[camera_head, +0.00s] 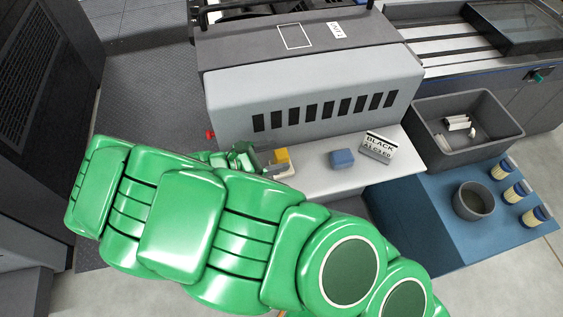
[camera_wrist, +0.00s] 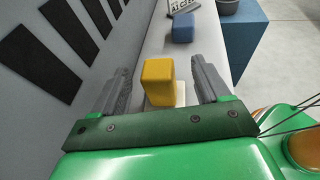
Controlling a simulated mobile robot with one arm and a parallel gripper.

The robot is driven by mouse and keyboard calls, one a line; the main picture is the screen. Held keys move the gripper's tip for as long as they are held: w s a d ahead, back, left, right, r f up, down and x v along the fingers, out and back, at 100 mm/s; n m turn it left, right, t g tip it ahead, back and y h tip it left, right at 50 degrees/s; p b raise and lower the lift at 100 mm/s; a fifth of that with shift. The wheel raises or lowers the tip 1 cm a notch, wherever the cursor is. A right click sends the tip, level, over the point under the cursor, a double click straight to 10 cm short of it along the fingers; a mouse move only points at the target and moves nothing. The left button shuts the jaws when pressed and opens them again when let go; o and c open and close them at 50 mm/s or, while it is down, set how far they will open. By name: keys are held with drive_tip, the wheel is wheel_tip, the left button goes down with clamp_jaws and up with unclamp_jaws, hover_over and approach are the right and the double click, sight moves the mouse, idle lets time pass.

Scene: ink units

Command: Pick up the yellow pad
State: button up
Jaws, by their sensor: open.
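The yellow pad (camera_head: 281,156) is a small yellow block on a pale base, on the white shelf (camera_head: 318,183) in front of the grey machine. In the wrist view the yellow pad (camera_wrist: 158,82) stands upright between the two grey fingers of my gripper (camera_wrist: 162,88), with a gap on each side. My gripper is open and holds nothing. In the head view my green arm hides part of my gripper (camera_head: 262,165) and the shelf's left end.
The machine's slotted wall (camera_head: 310,105) rises close behind. A grey bin (camera_head: 463,125), a dark cup (camera_head: 473,200) and several yellow-and-blue jars (camera_head: 518,191) are farther right.

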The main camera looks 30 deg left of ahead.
sight(287, 154)
drive_tip(key=x, duration=0.2)
drive_tip(key=f+x, duration=0.1)
drive_tip(key=x, duration=0.2)
drive_tip(key=shift+a, duration=0.2)
drive_tip(key=c, duration=1.1)
drive_tip(key=shift+o, duration=0.2)
drive_tip(key=shift+r, duration=0.1)
